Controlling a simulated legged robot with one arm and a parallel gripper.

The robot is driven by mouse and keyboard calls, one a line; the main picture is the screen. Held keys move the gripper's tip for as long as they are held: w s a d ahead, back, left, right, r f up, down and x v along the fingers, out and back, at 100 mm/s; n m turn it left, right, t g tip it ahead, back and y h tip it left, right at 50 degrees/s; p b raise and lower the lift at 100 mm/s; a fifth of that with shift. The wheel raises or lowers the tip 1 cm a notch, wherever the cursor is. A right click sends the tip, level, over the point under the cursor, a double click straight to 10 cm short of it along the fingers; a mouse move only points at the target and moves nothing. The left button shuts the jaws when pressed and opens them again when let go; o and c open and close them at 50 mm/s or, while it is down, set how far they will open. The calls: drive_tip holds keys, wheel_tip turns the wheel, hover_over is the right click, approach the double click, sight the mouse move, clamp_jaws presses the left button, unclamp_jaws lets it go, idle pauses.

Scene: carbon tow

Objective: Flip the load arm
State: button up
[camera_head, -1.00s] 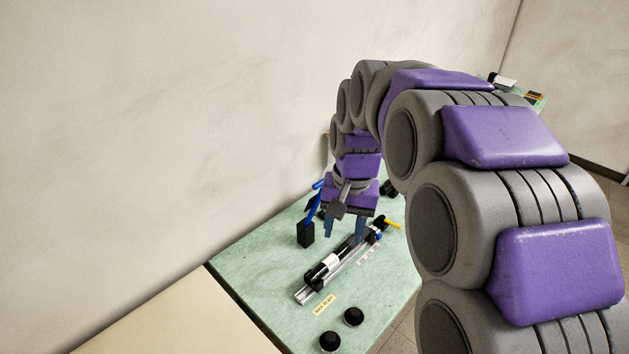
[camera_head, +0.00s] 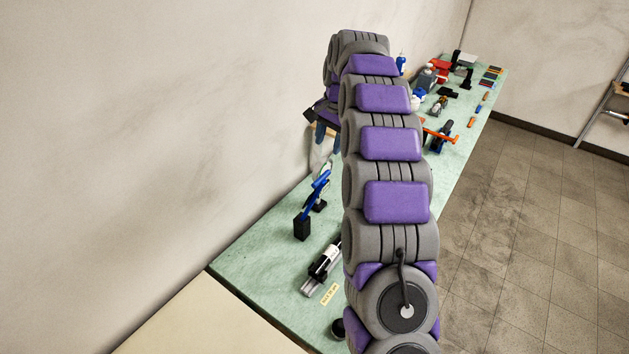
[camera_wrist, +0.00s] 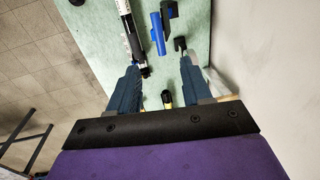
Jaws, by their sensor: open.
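My gripper (camera_head: 323,134) is open and empty, raised near the wall toward the far side of the green table. In the wrist view its two blue fingers (camera_wrist: 162,80) are spread apart. A blue lever-like arm (camera_head: 318,190) rises tilted from a black block (camera_head: 302,228) on the table; I cannot tell for sure that it is the load arm. A blue cylinder (camera_wrist: 157,34) in the wrist view lies beyond the fingers. A small black-and-yellow piece (camera_wrist: 166,99) shows between the fingers, apart from them.
A black tube with a white label (camera_head: 325,260) lies on a metal rail, partly hidden by my arm. A yellow label (camera_head: 329,294) lies in front. Tools and a blue-orange device (camera_head: 440,134) crowd the far table (camera_head: 245,262). The wall is close at left; open floor lies right.

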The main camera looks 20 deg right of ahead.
sight(323, 176)
drive_tip(key=f, duration=0.5)
drive_tip(key=w+f, duration=0.1)
drive_tip(key=f, duration=0.5)
drive_tip(key=w+a+f, duration=0.1)
drive_tip(key=f, duration=0.4)
drive_tip(key=shift+f, duration=0.25)
drive_tip(key=shift+d+f, duration=0.25)
drive_tip(key=shift+f, duration=0.15)
drive_tip(key=shift+a, duration=0.2)
drive_tip(key=shift+a+r, duration=0.1)
drive_tip(key=shift+a, duration=0.05)
drive_tip(key=shift+c, duration=1.4)
clamp_jaws()
